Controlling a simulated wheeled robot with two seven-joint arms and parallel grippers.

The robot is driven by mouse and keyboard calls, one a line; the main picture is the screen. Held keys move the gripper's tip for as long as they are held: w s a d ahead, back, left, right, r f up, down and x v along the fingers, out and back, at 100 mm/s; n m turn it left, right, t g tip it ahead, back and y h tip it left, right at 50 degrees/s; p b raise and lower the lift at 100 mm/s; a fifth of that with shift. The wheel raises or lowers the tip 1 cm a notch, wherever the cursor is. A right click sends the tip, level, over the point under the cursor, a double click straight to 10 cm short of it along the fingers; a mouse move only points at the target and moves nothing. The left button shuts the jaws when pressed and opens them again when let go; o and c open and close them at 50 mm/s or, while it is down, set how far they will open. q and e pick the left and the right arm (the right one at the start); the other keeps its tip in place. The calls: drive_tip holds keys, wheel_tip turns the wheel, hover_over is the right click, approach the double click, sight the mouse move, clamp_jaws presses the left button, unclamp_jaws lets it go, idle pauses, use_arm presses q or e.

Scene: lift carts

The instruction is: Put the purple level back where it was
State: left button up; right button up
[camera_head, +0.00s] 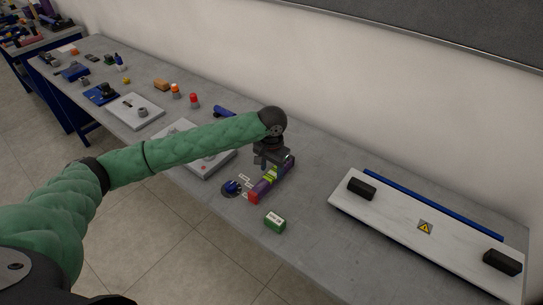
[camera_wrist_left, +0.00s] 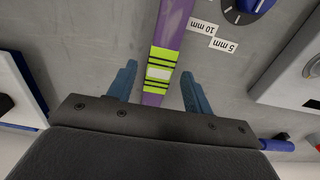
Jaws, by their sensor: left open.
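The purple level (camera_head: 262,187) lies on the grey workbench, partly under my left gripper in the head view. It has a reddish end cap at its near end and a yellow-green banded middle. In the left wrist view the level (camera_wrist_left: 173,28) runs between the two blue fingers of my left gripper (camera_wrist_left: 157,88). The fingers are open, one on each side, with a gap to the level on both sides. In the head view the left gripper (camera_head: 272,160) is over the level's far half and hides part of it. My right gripper is not in view.
A green box (camera_head: 275,222) stands near the level's near end. A blue knob on a dark disc (camera_head: 232,188) and small "10 mm" and "5 mm" labels (camera_wrist_left: 205,27) lie beside the level. A white board with black handles (camera_head: 403,222) is at right. A light plate (camera_head: 212,165) lies left.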

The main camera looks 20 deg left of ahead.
sight(272, 175)
use_arm(q)
wheel_tip(272, 175, up, 8)
drive_tip(key=b, duration=0.2)
drive_tip(key=shift+r, duration=0.15)
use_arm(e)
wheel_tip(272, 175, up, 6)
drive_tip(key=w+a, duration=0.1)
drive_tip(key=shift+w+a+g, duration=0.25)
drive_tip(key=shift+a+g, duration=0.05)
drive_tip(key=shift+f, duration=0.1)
